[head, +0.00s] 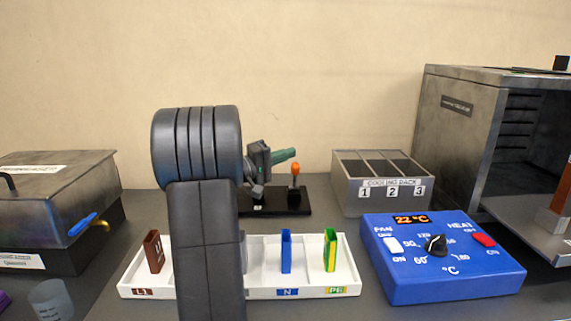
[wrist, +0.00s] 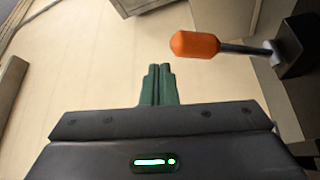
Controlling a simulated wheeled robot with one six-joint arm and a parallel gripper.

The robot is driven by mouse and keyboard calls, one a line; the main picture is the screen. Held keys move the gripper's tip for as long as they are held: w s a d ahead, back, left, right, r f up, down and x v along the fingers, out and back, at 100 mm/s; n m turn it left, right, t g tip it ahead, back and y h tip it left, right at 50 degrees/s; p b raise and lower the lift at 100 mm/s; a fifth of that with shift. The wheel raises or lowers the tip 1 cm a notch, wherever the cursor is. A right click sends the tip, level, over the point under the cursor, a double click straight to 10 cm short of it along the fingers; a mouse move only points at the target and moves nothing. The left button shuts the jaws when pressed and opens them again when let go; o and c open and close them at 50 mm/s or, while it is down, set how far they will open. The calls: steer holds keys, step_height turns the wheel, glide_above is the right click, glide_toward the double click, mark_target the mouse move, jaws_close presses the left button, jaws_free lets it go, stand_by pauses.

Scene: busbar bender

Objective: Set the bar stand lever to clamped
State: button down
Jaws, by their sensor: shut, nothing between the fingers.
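The bar stand has a black base (head: 290,208) on the table behind the white tray. Its lever (head: 295,170) has an orange knob and stands roughly upright in the head view. In the wrist view the orange knob (wrist: 195,45) is to the right of the fingertips, its metal rod running to a dark block (wrist: 292,47). My gripper (head: 294,152) has green fingers, shut and empty, close to the knob in the head view. In the wrist view a gap shows between my gripper (wrist: 159,68) and the knob. My arm hides part of the stand. I cannot read any lever marking.
The white tray (head: 350,283) holds brown, blue and green-yellow bars. A grey cooling rack (head: 352,200) stands right of the lever. A blue control box (head: 450,277) and an open metal cabinet (head: 470,140) are further right. A grey lidded box (head: 60,200) is at left.

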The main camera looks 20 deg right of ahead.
step_height(320, 180, up, 7)
steer(key=shift+p, duration=0.35)
steer(key=s+d+m+g+y+p, duration=0.5)
steer(key=s+d+y+p, duration=0.1)
steer(key=d+y+p, duration=0.5)
steer(key=w+a+r+m+t+y+p, duration=0.2)
steer(key=w+a+r+t+y+p, duration=0.2)
steer(key=y+p, duration=0.4)
steer(key=p, duration=0.4)
steer(key=shift+w+m+p, duration=0.2)
steer(key=shift+m+p, duration=0.1)
